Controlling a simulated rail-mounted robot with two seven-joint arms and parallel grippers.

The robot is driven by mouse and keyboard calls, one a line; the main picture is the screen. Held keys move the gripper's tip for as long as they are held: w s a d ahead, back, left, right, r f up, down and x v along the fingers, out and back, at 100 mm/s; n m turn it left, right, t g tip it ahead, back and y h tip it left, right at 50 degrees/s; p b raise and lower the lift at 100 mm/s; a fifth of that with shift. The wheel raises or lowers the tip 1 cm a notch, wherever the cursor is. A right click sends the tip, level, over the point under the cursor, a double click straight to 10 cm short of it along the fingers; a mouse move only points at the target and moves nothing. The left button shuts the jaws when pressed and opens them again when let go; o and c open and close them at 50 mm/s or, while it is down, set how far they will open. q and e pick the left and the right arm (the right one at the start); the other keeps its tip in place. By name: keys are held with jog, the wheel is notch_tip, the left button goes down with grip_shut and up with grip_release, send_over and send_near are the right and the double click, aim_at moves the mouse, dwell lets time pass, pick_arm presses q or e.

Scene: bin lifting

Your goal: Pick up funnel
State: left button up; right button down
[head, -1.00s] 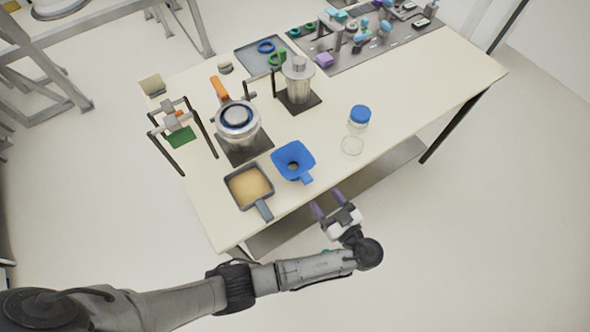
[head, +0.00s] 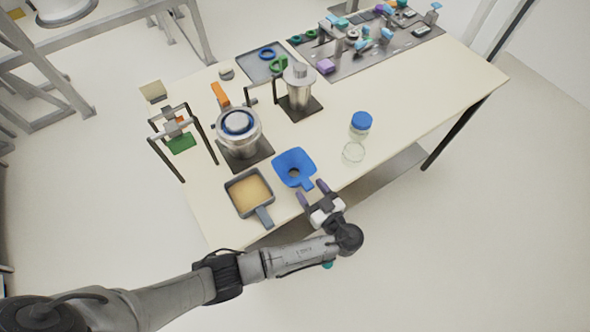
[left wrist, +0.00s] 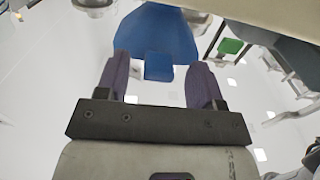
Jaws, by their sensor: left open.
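The blue funnel (head: 293,165) lies on the table near its front edge, with its short handle tab (head: 308,184) pointing toward the edge. My left gripper (head: 313,191) is open and empty at the table's front edge, its two purple fingers pointing at the handle tab. In the left wrist view the funnel (left wrist: 157,32) is straight ahead, and its tab (left wrist: 158,67) shows between the open fingers (left wrist: 162,80). I cannot tell from this view whether the fingers touch it. My right gripper is not in view.
A square pan of tan powder (head: 249,190) sits left of the funnel. A metal pot (head: 238,128) stands behind it. A jar with a blue lid (head: 360,124) and a clear glass dish (head: 353,152) are to the right. The table's right part (head: 440,85) is clear.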

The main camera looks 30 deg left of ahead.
pick_arm(q)
jog(key=shift+w+a, duration=0.1)
jog(key=shift+a, duration=0.05)
jog(key=shift+c, duration=0.2)
jog(key=c, duration=1)
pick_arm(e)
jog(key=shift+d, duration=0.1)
pick_arm(q)
jog(key=shift+o, duration=0.2)
